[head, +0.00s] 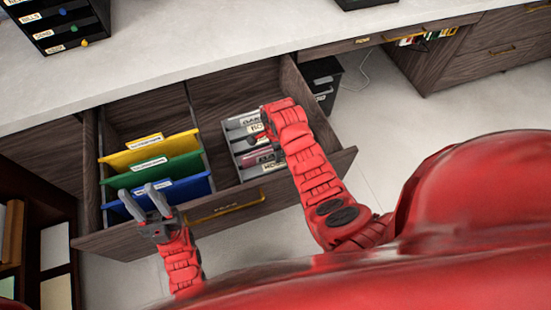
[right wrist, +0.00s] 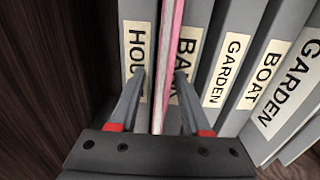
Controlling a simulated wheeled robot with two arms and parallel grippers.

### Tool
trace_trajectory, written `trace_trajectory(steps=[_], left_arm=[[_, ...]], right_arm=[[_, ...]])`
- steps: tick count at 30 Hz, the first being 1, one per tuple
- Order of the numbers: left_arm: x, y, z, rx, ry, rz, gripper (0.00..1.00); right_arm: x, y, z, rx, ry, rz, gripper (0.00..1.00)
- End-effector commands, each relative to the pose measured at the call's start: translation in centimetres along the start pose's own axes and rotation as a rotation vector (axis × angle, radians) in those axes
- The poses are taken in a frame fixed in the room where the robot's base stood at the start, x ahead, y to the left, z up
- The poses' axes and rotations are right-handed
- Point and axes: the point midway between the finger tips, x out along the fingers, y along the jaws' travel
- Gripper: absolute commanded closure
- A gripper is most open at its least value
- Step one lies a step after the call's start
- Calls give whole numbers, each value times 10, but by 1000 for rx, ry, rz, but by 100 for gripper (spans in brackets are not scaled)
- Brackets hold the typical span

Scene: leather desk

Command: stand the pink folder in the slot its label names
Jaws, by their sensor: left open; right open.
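The pink folder (right wrist: 167,60) shows edge-on in the right wrist view, standing upright between the grey divider labelled "HOU…" (right wrist: 137,50) and the one labelled "BA…K" (right wrist: 190,50). My right gripper (right wrist: 160,95) is open, with one finger on each side of the folder's edge. Any label on the folder is not readable. In the head view the grey sorter (head: 243,148) sits in the right part of the open drawer, partly hidden by my right arm. My left gripper (head: 142,202) is open and empty, above the drawer's left front.
Yellow (head: 150,153), green (head: 150,172) and blue (head: 185,188) labelled dividers stand in the drawer's left part. Further grey dividers read "GARDEN", "BOAT" and "GARDEN" (right wrist: 297,90). A black labelled organiser (head: 75,25) stands on the white desktop, whose middle is clear.

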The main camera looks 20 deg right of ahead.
Motion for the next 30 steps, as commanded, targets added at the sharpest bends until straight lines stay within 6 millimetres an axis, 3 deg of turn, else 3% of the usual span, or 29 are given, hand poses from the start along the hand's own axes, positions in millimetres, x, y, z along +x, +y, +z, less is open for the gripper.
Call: trace_trajectory(steps=[2, 10, 30], left_arm=[[0, 0, 0, 0, 0, 0, 58], [0, 0, 0, 0, 0, 0, 58], [0, 0, 0, 0, 0, 0, 58]], right_arm=[[0, 0, 0, 0, 0, 0, 52], [0, 0, 0, 0, 0, 0, 100], [0, 0, 0, 0, 0, -1, 100]])
